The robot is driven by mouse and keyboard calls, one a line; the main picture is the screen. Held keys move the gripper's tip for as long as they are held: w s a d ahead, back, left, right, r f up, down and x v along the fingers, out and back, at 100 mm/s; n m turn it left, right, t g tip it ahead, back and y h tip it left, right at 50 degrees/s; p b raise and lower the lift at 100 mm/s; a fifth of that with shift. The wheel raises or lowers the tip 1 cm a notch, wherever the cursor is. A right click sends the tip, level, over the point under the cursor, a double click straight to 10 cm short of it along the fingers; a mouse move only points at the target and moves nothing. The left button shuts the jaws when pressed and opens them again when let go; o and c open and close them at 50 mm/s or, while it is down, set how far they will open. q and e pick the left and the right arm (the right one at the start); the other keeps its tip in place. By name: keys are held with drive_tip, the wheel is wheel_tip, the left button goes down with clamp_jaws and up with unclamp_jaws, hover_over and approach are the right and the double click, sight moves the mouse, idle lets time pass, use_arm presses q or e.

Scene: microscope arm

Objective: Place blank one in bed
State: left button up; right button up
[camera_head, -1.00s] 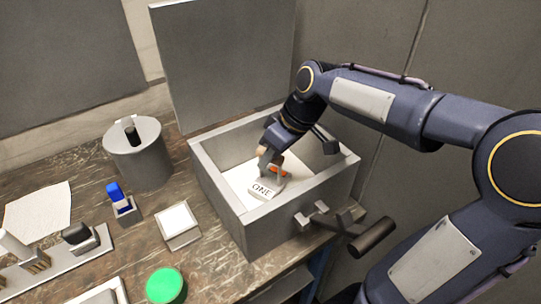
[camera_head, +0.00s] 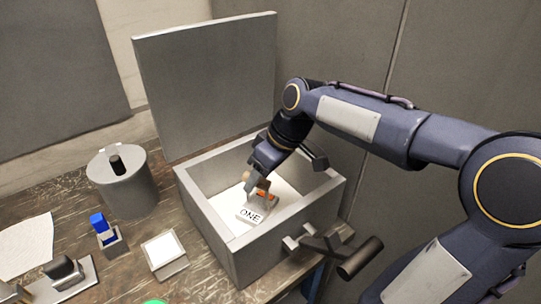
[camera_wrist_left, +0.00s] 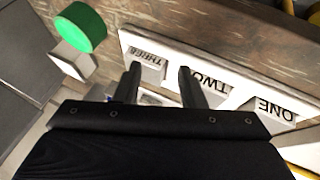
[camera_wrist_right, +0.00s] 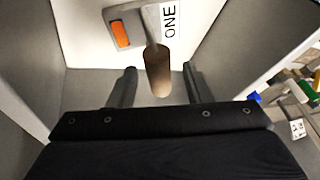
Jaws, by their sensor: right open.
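The blank marked ONE (camera_head: 251,214), with an orange patch and a brown upright handle, stands on the white bed (camera_head: 228,206) inside an open grey box (camera_head: 240,262). My right gripper (camera_head: 254,184) reaches down into the box at the handle. In the right wrist view the brown handle (camera_wrist_right: 158,75) shows between the spread fingers (camera_wrist_right: 160,84), with clear gaps on both sides. The blank's ONE label (camera_wrist_right: 171,20) lies ahead of them. My left gripper (camera_wrist_left: 160,84) is open and empty, before a rack (camera_wrist_left: 232,70) with labels THREE, TWO and ONE.
The box's lid (camera_head: 205,85) stands upright behind it. A lever with a dark handle (camera_head: 360,258) sticks out at the box's front right. A grey canister (camera_head: 125,187), a blue-topped item (camera_head: 105,232) and a white-topped block (camera_head: 164,252) stand left. A green lid (camera_wrist_left: 80,27) shows near the rack.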

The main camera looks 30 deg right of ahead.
drive_tip(key=v, duration=1)
drive_tip(key=shift+r+p, duration=0.2)
drive_tip(key=shift+p, duration=0.2)
drive_tip(key=shift+s, duration=0.15)
